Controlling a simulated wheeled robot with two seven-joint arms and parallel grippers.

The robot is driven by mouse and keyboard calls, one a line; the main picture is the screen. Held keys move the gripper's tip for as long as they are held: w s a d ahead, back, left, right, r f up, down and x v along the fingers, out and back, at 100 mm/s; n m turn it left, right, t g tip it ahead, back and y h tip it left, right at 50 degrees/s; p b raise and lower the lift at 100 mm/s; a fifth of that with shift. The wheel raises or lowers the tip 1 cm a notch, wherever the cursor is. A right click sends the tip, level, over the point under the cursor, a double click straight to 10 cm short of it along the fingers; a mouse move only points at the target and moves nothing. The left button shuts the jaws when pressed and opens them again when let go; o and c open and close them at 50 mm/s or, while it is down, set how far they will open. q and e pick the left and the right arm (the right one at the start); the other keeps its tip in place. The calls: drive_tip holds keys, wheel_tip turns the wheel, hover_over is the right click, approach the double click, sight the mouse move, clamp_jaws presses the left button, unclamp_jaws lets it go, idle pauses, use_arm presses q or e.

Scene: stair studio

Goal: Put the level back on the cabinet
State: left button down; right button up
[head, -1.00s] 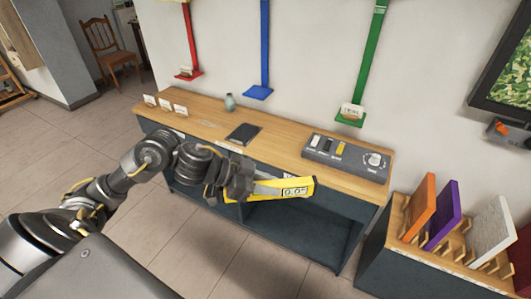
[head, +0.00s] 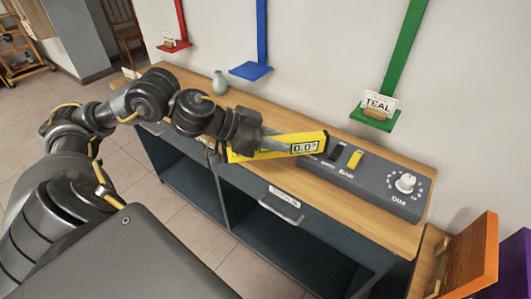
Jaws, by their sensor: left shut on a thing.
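The level (head: 310,141) is a yellow bar with a display reading 0.0°. My left gripper (head: 250,138) is shut on its left part and holds it, slightly tilted, in front of and over the cabinet top. The cabinet (head: 389,226) has a wooden top and dark blue-grey sides, with open bays and a drawer with a handle below. The level hides part of the top and of the grey control panel. Whether the level touches the top cannot be told. My right gripper is not in view.
A grey control panel (head: 372,186) with switches and a dial stands on the cabinet's right part. A small vase (head: 219,83) stands at the back left. Red, blue and green (head: 374,118) wall shelves hang behind. An orange board (head: 470,258) stands at the lower right.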

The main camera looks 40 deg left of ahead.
use_arm(q)
drive_tip(key=w+a+f+b, duration=0.1)
drive_tip(key=w+a+f, duration=0.1)
drive_tip(key=a, duration=0.1)
drive_tip(key=w+a+f+b, duration=0.1)
drive_tip(key=w+a+f, duration=0.1)
drive_tip(key=a+f, duration=0.1)
drive_tip(key=w+a+f+b, duration=0.1)
drive_tip(key=w+a+f, duration=0.1)
drive_tip(key=a, duration=0.3)
drive_tip(key=shift+w+f, duration=0.2)
drive_tip(key=shift+f, duration=0.5)
drive_tip(key=shift+w+a+f, duration=0.15)
drive_tip(key=shift+f, duration=0.15)
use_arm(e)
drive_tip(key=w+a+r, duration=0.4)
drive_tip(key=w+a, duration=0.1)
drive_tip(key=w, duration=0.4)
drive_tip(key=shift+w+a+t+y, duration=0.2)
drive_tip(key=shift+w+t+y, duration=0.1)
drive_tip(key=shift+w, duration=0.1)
